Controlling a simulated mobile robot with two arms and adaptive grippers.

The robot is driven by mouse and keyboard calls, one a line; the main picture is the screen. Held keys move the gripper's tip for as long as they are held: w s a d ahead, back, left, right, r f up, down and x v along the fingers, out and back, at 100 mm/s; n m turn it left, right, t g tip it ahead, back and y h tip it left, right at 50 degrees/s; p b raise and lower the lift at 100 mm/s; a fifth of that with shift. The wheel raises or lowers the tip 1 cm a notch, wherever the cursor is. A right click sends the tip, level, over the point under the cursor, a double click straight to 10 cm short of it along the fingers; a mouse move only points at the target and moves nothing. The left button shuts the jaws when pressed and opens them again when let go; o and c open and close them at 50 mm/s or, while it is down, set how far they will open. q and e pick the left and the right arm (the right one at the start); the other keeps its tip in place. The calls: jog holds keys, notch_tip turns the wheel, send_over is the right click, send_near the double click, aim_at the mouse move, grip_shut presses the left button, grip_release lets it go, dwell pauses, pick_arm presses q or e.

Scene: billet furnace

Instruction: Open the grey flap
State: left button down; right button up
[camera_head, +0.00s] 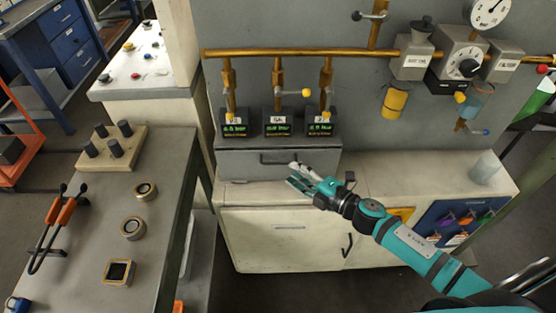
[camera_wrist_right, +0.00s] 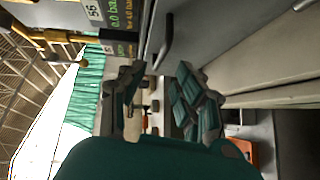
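The grey flap (camera_head: 240,166) is the front of a grey box under the digital gauges, on the cream cabinet. It looks closed. Its dark bar handle (camera_head: 280,158) runs across the front. My right gripper (camera_head: 294,177) is just in front of the flap, below the handle, and appears apart from it. In the right wrist view the fingers of my right gripper (camera_wrist_right: 158,98) are spread with nothing between them. There the flap (camera_wrist_right: 205,28) and its handle (camera_wrist_right: 166,42) lie beyond the fingers, near the top. My left gripper is out of view.
Brass pipes (camera_head: 290,53) with yellow-knobbed valves hang above the box. The cream cabinet (camera_head: 245,240) stands below, with a black handle (camera_head: 347,245). A grey workbench (camera_head: 165,200) with rings and a peg block is at left. The cabinet top right of the box is mostly clear.

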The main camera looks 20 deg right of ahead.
aim_at(278, 163)
jog(key=x, duration=0.7)
jog(key=shift+a+p, duration=0.1)
jog(key=shift+p, duration=0.2)
jog(key=shift+f, duration=0.1)
grip_shut()
jog(key=shift+w, duration=0.1)
